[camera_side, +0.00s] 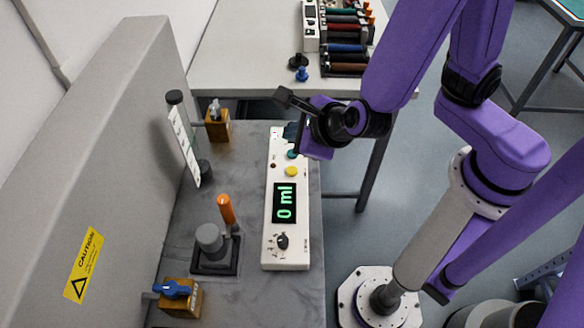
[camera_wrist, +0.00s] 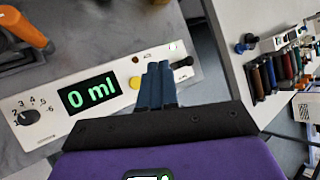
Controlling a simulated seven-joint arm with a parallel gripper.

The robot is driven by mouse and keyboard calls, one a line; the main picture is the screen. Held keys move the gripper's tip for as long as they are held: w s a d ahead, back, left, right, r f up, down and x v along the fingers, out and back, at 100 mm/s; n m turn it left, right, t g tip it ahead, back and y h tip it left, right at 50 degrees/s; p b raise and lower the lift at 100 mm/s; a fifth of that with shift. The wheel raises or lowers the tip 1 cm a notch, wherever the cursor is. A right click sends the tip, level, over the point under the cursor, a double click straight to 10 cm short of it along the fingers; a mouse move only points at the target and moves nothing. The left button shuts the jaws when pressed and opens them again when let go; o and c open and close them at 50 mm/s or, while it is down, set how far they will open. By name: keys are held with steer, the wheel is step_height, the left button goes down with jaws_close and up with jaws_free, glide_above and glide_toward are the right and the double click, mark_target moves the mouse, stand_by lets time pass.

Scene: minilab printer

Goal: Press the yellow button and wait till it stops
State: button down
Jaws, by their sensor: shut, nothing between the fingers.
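The yellow button (camera_side: 291,171) sits on a white control panel (camera_side: 287,257) between the display and a teal button (camera_side: 292,154). The yellow button also shows in the wrist view (camera_wrist: 135,83), just left of my fingertips. The green display (camera_side: 285,203) reads "0 ml" in both views. A black knob (camera_side: 282,241) with numbers is at the panel's near end. My gripper (camera_wrist: 158,68) is shut and empty, over the panel's far end beside the yellow button. In the side view its fingers (camera_side: 291,139) are near the teal button; whether they touch it I cannot tell.
Left of the panel stand an orange-handled lever (camera_side: 227,210), a grey cylinder (camera_side: 209,238), a blue valve (camera_side: 172,289) on a wooden block and a tall gauge (camera_side: 185,146). A grey wall with a caution label (camera_side: 83,264) bounds the left. A bench with tools lies behind.

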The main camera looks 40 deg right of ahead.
mark_target(294, 173)
steer(key=shift+f, duration=3.95)
steer(key=shift+f, duration=0.15)
steer(key=shift+f, duration=0.25)
steer(key=shift+f, duration=0.45)
steer(key=shift+r, duration=0.9)
steer(key=shift+r, duration=2.5)
